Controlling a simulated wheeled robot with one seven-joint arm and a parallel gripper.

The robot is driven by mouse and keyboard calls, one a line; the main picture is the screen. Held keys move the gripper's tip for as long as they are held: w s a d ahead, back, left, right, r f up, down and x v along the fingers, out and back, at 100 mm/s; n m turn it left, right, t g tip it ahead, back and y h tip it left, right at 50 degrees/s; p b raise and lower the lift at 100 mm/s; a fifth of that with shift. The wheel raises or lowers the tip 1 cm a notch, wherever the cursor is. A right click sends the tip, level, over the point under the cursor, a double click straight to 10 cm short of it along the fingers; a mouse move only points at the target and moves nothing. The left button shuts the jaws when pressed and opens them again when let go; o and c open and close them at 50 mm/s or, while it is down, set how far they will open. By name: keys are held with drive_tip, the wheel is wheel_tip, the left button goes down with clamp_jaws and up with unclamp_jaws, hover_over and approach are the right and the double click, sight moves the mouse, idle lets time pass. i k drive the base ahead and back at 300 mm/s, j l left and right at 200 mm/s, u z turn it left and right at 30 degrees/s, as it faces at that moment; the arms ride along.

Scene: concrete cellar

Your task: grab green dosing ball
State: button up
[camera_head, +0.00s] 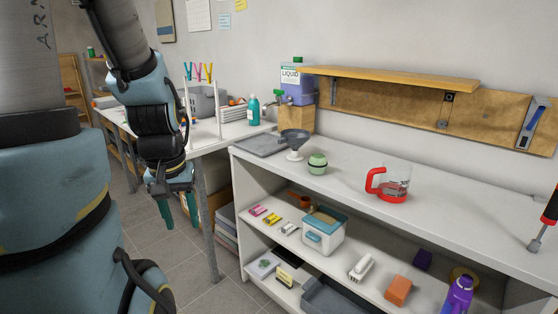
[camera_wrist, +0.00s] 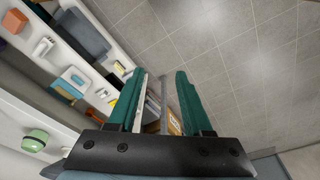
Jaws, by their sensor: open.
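The green dosing ball (camera_head: 317,163) is a small pale green round thing standing on the white shelf unit's top, near its left end. It also shows in the wrist view (camera_wrist: 35,140) at the lower left, outside my fingers. My gripper (camera_head: 178,212) hangs in front of the table's legs, left of the shelf unit and below its top, pointing down. In the wrist view my two green fingers (camera_wrist: 158,100) are apart with nothing between them; the floor shows past them.
A grey funnel (camera_head: 294,140) stands just behind and left of the ball. A red-handled measuring jug (camera_head: 392,185) stands to its right, and a grey tray (camera_head: 258,145) lies at the left end. A wooden wall shelf (camera_head: 390,77) overhangs the back. The counter's middle front is clear.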

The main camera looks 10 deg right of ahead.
sight(317, 162)
drive_tip(key=k+l+u, duration=0.1)
drive_tip(key=l+u, duration=0.3)
drive_tip(key=k+l+u, duration=0.1)
drive_tip(key=u, duration=0.3)
drive_tip(key=k+l+u, duration=0.2)
drive_tip(key=l+u, duration=0.2)
drive_tip(key=k+l, duration=0.1)
drive_tip(key=k, duration=0.05)
